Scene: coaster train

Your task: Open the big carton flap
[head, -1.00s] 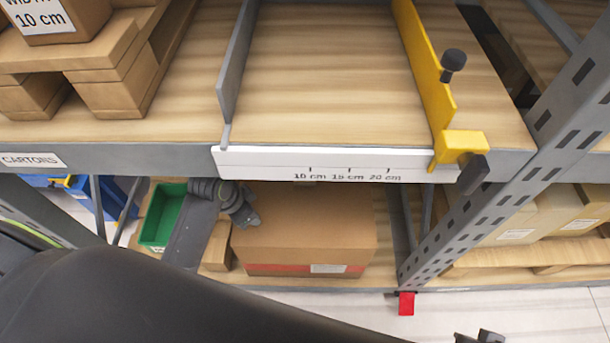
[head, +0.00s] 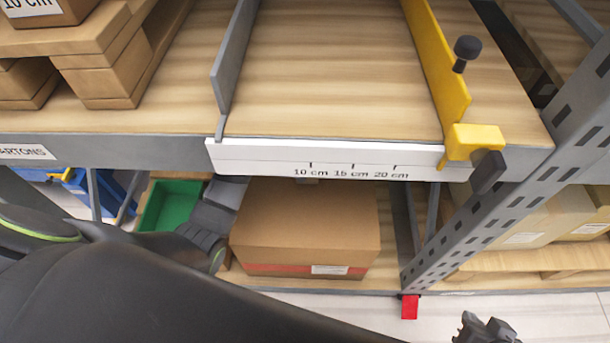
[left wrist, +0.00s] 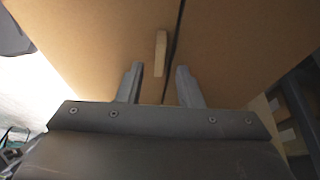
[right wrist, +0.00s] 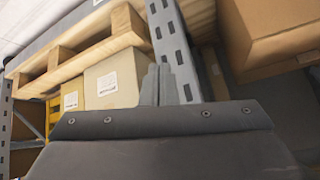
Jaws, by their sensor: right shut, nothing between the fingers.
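The big carton (head: 305,225) is a brown box with a red stripe and a white label, on the lower shelf. In the left wrist view its top (left wrist: 90,40) shows two flaps meeting at a dark seam. A small tan tab (left wrist: 161,45) stands beside the seam on the left flap. My left gripper (left wrist: 160,80) is open, its fingers to either side of the tab in the picture; I see no contact. My right gripper (head: 487,328) is shut and empty, low at the right.
The upper shelf's white scale strip (head: 330,160) and yellow stop (head: 445,90) overhang the carton. A green bin (head: 170,205) stands left of it. A grey slotted post (head: 500,185) rises at the right. Another shelf bay with a wooden pallet (right wrist: 85,45) lies beyond.

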